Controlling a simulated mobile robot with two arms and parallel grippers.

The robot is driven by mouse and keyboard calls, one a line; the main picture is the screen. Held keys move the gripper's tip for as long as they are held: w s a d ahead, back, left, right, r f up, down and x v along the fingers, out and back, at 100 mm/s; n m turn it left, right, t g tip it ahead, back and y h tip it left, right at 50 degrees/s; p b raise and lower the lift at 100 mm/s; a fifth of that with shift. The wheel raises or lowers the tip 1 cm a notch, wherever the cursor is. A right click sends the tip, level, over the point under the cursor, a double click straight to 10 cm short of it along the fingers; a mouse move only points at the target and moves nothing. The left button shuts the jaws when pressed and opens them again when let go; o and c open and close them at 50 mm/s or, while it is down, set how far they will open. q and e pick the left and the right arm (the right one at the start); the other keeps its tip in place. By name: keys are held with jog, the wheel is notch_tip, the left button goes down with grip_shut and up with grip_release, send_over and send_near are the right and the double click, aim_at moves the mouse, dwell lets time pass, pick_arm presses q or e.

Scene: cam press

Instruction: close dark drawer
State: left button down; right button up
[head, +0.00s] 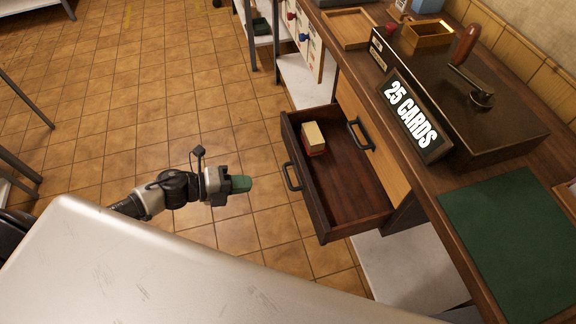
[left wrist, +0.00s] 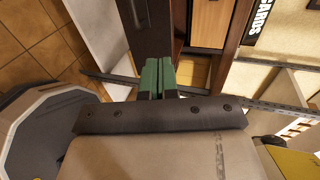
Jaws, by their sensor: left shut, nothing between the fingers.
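The dark drawer (head: 318,206) stands pulled out from the desk in the head view, with a dark bar handle (head: 290,177) on its front. A small block, cream on top and red below (head: 314,138), lies inside near the far end. My left gripper (head: 242,184), with green fingertips, is shut and empty. It is to the left of the drawer front and appears apart from it. In the left wrist view the shut green fingers (left wrist: 159,76) point toward a dark panel (left wrist: 152,40) that looks like the drawer front. My right gripper is not in view.
A light wood drawer front (head: 375,140) with its own handle is beside the dark drawer. The desk top holds a dark box with a "25 CARDS" sign (head: 413,115) and a green mat (head: 510,240). Tiled floor (head: 110,130) is open left of the drawer.

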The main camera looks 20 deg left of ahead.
aim_at(303, 175)
pick_arm(q)
jog(key=x, duration=0.4)
jog(key=p+x, duration=0.1)
jog(key=x, duration=0.4)
jog(key=r+x, duration=0.1)
jog(key=x, duration=0.3)
jog(key=shift+w+d, duration=0.25)
jog(key=shift+w, duration=0.1)
jog(key=shift+r, duration=0.1)
